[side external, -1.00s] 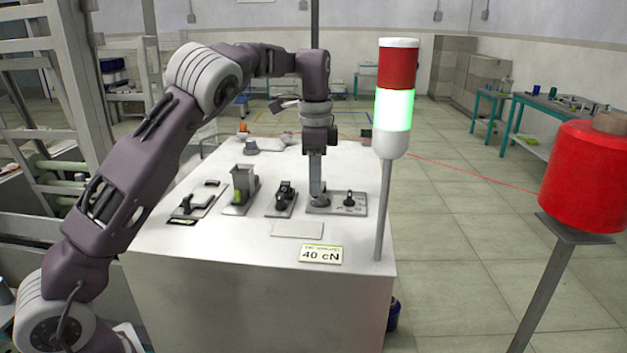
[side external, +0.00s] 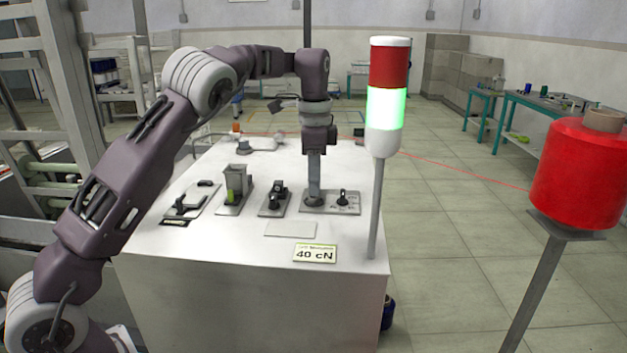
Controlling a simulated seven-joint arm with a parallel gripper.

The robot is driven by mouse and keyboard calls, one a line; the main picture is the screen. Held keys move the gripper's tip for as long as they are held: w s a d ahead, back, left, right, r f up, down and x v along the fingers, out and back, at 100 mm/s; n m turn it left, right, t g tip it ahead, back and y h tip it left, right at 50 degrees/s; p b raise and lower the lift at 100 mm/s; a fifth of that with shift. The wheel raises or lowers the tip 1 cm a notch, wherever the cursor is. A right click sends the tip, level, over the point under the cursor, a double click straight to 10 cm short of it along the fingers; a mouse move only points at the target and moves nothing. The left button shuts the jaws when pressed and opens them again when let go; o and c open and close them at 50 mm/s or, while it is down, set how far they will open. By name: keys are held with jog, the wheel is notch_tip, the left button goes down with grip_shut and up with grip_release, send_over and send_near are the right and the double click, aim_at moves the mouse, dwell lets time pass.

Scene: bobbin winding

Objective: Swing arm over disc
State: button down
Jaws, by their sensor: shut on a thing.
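My gripper (side external: 314,192) points straight down at the left part of a small grey plate (side external: 346,207) on the white machine top. Its fingertips are low at the plate, shut on a small grey part there. The part is mostly hidden by the fingers, so I cannot tell whether it is the arm or the disc. A small black knob (side external: 342,196) stands on the same plate, right of my gripper. No separate swing arm or disc can be made out at this size.
Left of the plate stand a black fitting (side external: 274,199), a grey box-shaped unit (side external: 237,182) and a lever unit (side external: 186,205). A "40 cN" sign (side external: 315,253) is at the front. A signal tower (side external: 388,95), lit green, rises close on the right. A red thread spool (side external: 580,175) stands further right.

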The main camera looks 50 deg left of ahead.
jog(key=c, duration=1.5)
grip_release()
jog(key=shift+d, duration=0.1)
notch_tip(320, 180, up, 6)
jog(key=shift+r, duration=0.5)
